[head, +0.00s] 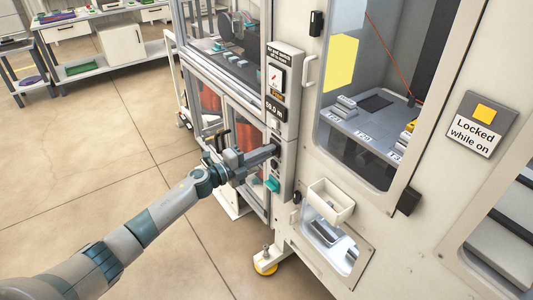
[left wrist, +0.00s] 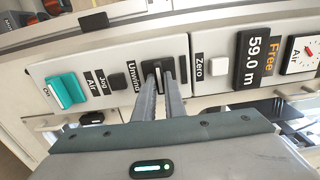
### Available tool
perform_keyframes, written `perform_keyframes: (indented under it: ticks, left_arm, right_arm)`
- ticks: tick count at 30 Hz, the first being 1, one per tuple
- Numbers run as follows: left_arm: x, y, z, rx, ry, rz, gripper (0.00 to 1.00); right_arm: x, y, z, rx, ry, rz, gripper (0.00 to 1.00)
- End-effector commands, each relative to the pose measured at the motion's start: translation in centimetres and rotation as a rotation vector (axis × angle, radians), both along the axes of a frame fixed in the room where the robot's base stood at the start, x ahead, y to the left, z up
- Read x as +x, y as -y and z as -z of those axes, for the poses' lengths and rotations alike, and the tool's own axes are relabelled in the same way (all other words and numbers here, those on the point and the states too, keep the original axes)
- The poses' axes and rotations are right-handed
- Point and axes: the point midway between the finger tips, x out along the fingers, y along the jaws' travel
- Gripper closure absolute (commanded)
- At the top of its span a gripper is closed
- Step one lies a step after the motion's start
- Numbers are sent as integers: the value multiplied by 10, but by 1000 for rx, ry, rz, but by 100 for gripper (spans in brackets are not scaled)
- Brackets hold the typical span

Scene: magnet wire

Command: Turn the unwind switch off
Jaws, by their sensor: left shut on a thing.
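The unwind switch (left wrist: 157,67) is a small black lever on the pale control panel, by the "Unwind" label (left wrist: 132,77) in the left wrist view. My left gripper (left wrist: 159,84) has its two fingers on either side of this switch and is shut on it. In the head view, my left gripper (head: 273,150) reaches from the left to the narrow panel column, and its fingers hide the switch there. The switch's exact setting is hard to read. My right gripper is in neither view.
A white bin (head: 331,201) juts out at right. Floor (head: 100,150) is clear at left.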

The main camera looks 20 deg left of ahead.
Motion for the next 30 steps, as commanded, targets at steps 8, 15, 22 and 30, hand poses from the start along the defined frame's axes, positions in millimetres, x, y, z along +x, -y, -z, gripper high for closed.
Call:
perform_keyframes:
  ticks: [8,15,22,30]
  left_arm:
    - [0,0,1,2,-1,1,71]
    - [-2,-1,1,1,-1,0,71]
    - [-15,-12,2,1,-2,0,71]
    - [-53,-41,4,3,-3,2,71]
  right_arm:
    - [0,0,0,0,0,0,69]
    - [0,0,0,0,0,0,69]
    - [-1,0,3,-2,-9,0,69]
    - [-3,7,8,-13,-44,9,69]
